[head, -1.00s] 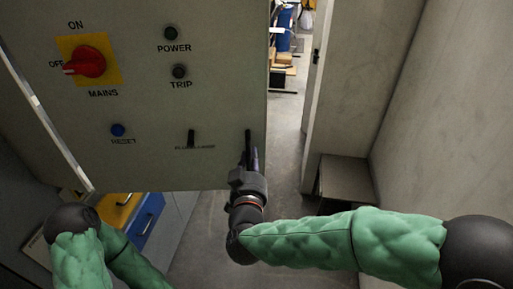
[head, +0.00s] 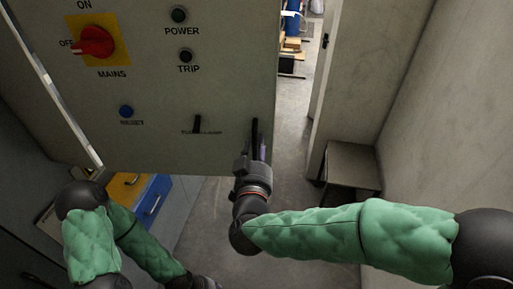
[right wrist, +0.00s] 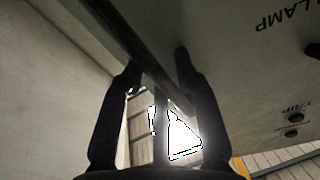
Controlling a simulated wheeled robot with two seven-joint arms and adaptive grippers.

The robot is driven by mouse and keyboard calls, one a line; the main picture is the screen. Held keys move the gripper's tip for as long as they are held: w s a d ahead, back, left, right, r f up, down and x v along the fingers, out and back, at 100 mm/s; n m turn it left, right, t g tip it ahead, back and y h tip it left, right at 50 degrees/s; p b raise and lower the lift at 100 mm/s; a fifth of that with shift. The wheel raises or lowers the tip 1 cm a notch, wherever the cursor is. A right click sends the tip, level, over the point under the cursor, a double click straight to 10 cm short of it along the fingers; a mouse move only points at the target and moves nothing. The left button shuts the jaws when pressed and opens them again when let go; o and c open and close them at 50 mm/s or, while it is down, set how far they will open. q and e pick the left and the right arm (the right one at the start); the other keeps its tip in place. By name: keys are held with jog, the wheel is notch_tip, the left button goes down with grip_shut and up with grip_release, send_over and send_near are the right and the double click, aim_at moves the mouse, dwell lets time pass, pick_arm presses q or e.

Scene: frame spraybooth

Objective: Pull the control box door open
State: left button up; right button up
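The control box door (head: 150,110) is a grey-green panel with a red MAINS switch, POWER and TRIP lamps and a blue RESET button. Panel and background show in the gap; contact with the handle is unclear. My left arm shows at the lower left, with its fingers not visible.
A blue and yellow drawer unit (head: 145,195) stands below the door at the left. A low grey box (head: 350,165) stands by the wall at the right. Bare floor (head: 300,120) runs between the door and the grey post.

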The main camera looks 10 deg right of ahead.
jog(key=v, duration=1.2)
dwell(0.4)
jog(key=w+a+f+n+g+y+b, duration=0.15)
jog(key=w+f+b, duration=0.35)
jog(key=f, duration=0.7)
jog(key=w+f+n+g+y+b, duration=0.15)
jog(key=w+f+b, duration=0.3)
jog(key=f, duration=0.75)
jog(key=s+d+f+m+g+y+b, duration=0.2)
jog(key=f+g+b, duration=0.6)
jog(key=f, duration=2.1)
jog(key=s+d+f+g+y+b, duration=0.1)
jog(key=s+f+b, duration=0.3)
jog(key=f, duration=0.5)
jog(key=s+d+f+g+y+b, duration=0.1)
jog(key=s+d+f+g+b, duration=0.1)
jog(key=s+f, duration=0.4)
jog(key=s+d+f+m+g+b, duration=0.1)
jog(key=s+f+g+b, duration=0.2)
jog(key=f, duration=1)
jog(key=s+b, duration=0.2)
jog(key=b, duration=0.1)
jog(key=shift+d+y, duration=0.15)
jog(key=shift+y, duration=0.25)
